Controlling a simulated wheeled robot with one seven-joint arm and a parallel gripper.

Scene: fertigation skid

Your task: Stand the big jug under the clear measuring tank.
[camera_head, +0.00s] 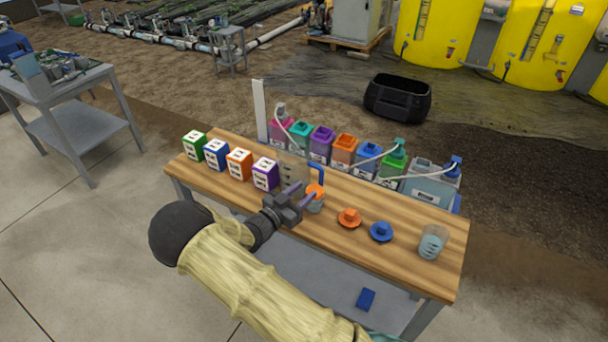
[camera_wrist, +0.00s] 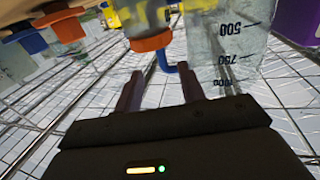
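The clear measuring tank (camera_head: 291,164) stands on the wooden bench behind my gripper. Its printed scale shows in the wrist view (camera_wrist: 228,50). A blue bent tube (camera_head: 321,172) is at its right side. A small clear vessel with an orange top (camera_head: 316,191) stands near this tube. It shows inverted in the wrist view (camera_wrist: 152,42), just beyond my fingertips. A larger-looking clear jug (camera_head: 432,242), partly filled, stands upright at the bench's right end, apart from the tank. My gripper (camera_head: 302,194) is open, its fingers spread beside the orange top, with nothing clearly held.
Several labelled boxes (camera_head: 214,153) line the bench's left part. Coloured containers with hoses (camera_head: 343,149) stand behind the bench. A blue item (camera_head: 366,299) lies on the lower shelf.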

